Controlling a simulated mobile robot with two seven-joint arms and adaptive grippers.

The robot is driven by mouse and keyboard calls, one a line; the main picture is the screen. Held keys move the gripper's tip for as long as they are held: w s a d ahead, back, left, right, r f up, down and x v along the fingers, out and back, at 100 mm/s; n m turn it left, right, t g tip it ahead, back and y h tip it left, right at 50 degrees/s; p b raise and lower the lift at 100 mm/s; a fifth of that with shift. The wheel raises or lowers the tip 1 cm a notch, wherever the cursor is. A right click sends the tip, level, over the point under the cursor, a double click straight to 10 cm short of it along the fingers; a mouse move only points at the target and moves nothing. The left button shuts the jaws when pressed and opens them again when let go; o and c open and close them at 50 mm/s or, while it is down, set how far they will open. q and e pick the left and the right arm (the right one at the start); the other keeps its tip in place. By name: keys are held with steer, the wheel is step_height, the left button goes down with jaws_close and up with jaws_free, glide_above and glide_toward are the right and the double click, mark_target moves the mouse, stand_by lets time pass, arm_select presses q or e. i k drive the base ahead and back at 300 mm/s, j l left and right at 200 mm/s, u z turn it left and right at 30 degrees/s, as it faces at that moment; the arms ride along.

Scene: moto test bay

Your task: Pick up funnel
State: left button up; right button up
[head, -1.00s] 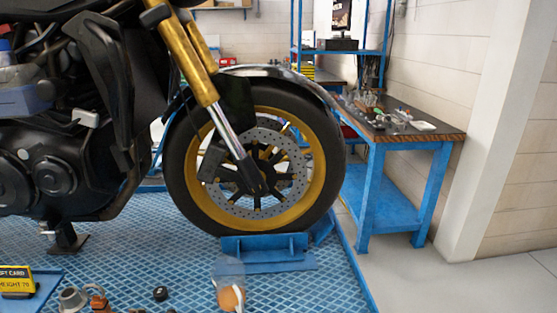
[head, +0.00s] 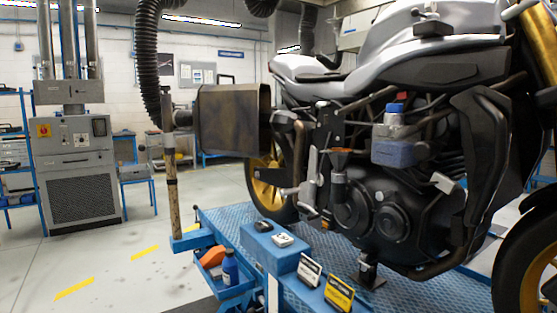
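A small funnel-shaped piece with an orange-brown top (head: 341,151) stands upright against the side of the motorcycle engine, above the round engine covers. It is too small to tell for sure that it is the funnel, or what its lower end sits in. An orange object (head: 212,256) lies in a blue tray at the lower middle; its exact shape is unclear. Neither of my grippers is in the head view.
The motorcycle (head: 400,150) stands on a blue lift platform (head: 222,220). The blue tray (head: 238,291) also holds a blue bottle (head: 230,267). Yellow and white cards (head: 339,293) stand on a blue ledge. A grey machine (head: 75,165) stands at left. Open floor (head: 150,235) lies between.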

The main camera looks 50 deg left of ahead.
mark_target(340, 158)
steer(key=u, duration=1.3)
